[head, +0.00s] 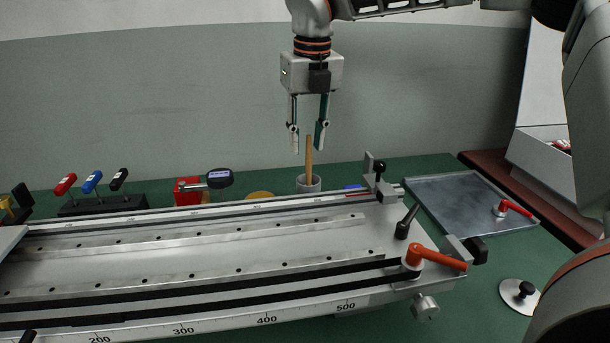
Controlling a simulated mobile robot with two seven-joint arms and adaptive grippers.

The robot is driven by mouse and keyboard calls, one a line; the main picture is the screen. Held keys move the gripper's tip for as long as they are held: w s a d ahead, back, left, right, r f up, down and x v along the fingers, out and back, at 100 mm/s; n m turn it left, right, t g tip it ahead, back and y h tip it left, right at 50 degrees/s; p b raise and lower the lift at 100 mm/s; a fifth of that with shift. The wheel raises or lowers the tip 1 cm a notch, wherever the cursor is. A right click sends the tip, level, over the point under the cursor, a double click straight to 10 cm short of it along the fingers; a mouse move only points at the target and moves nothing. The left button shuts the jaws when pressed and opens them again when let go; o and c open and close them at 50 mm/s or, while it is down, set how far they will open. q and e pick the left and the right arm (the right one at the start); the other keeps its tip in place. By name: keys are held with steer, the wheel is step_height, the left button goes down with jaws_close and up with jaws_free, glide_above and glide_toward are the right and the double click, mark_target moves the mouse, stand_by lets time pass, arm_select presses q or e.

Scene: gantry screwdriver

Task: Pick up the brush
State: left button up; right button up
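A brush shows as a thin tan wooden handle (309,157) standing nearly upright in a small grey cup (301,184) behind the long metal rail. Its lower end is hidden inside the cup. My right gripper (308,151) points straight down above the cup. Its two fingers are apart, and the top of the handle shows between or just behind the fingertips; I cannot tell its exact depth. The gripper is open and holds nothing. My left gripper is not in view.
The long gantry rail (200,260) with an orange lever (436,257) fills the front. Left of the cup are a yellow round item (260,195), a digital gauge (219,178), a red block (187,192) and several T-handled tools (92,181). A metal plate (465,205) lies at right.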

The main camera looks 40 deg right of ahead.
mark_target(308, 163)
steer(key=f, duration=0.3)
steer(key=f+b, duration=0.1)
steer(key=f, duration=0.1)
steer(key=shift+w+d, duration=0.1)
steer(key=shift+d, duration=0.15)
steer(key=shift+w+f, duration=0.15)
steer(key=shift+f, duration=0.35)
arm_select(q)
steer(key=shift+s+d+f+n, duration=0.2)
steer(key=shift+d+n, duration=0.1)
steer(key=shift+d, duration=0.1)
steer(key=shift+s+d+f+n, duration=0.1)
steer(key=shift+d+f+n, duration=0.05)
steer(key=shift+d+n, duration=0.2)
arm_select(e)
steer(key=shift+r, duration=0.1)
jaws_close()
